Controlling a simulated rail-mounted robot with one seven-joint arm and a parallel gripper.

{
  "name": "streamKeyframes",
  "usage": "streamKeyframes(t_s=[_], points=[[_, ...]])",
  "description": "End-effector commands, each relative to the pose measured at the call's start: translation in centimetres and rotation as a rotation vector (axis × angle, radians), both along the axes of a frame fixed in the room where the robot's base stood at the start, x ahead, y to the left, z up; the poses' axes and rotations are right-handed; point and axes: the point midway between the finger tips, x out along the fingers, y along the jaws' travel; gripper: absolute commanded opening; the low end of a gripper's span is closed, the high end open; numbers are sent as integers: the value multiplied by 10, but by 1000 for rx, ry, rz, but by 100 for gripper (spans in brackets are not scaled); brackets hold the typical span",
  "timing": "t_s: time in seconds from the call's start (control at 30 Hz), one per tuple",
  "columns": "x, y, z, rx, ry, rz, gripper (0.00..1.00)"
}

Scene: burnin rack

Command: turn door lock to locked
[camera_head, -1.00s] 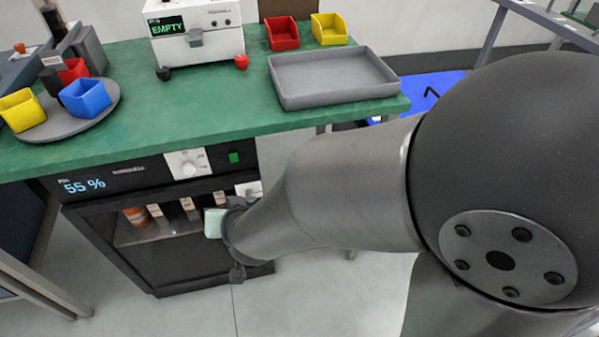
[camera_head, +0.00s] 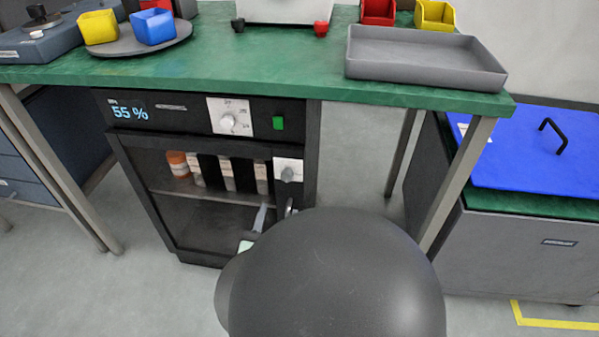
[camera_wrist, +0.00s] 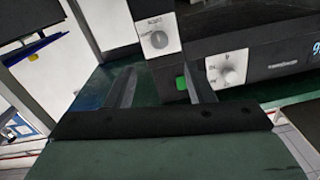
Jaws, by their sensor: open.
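The door lock is a round grey knob on a white plate (camera_head: 288,172) at the upper right of the dark cabinet's glass door (camera_head: 190,215). In the wrist view the lock knob (camera_wrist: 158,40) shows above the fingertips, roughly between them, and its small lettering is not legible. My gripper (camera_wrist: 160,80) is open and empty, with its two fingers apart and short of the knob. In the head view my gripper (camera_head: 275,212) is mostly hidden behind my arm, just below the lock. The door looks shut.
A control panel above the door has a white dial (camera_head: 229,120), a green button (camera_head: 278,123) and a 55 % display (camera_head: 130,112). The green worktop (camera_head: 250,70) overhangs the cabinet. A table leg (camera_head: 460,180) and a blue-lidded chest (camera_head: 530,150) stand to the right.

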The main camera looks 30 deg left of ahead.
Motion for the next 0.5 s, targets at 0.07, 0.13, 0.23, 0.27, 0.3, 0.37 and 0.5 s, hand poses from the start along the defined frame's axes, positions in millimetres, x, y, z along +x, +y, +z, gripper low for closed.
streamKeyframes(t_s=[0.07,0.13,0.23,0.27,0.3,0.37,0.5], points=[[17,7,-2,2,-1,-3,48],[32,13,-3,2,-1,-2,48],[51,21,-2,2,-2,-2,48],[57,24,-2,2,-1,-2,48],[64,27,-2,2,-1,-2,48],[73,31,-2,2,-1,-1,48],[89,38,-2,0,-1,0,48]])
